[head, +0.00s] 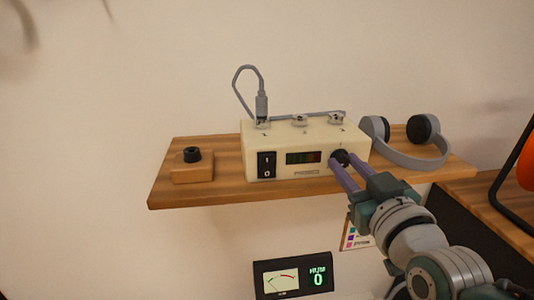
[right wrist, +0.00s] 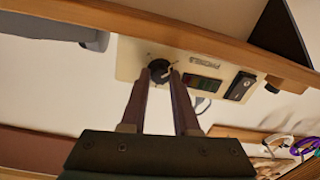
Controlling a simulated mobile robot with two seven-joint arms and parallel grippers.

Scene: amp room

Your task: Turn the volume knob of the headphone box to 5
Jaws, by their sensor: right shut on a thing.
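The headphone box (head: 281,157) is a cream unit on a wooden wall shelf. Its front has a black switch (head: 266,165), a small dark display (head: 303,157) and a black round volume knob (head: 340,157) at the right end. My right gripper (head: 343,164) comes from the lower right, its purple fingers shut on the knob. The right wrist view shows the knob (right wrist: 158,70) between the fingertips, with a light pointer mark; its setting is too small to read. The meter panel (head: 293,277) below the shelf shows a green 0. My left gripper is not in view.
Grey headphones (head: 412,155) lie on the shelf (head: 225,191) right of the box. A cable with a grey plug (head: 261,106) stands in the box's top left jack. A small wooden block with a black top (head: 192,170) sits at left. A dark-edged desk is at lower right.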

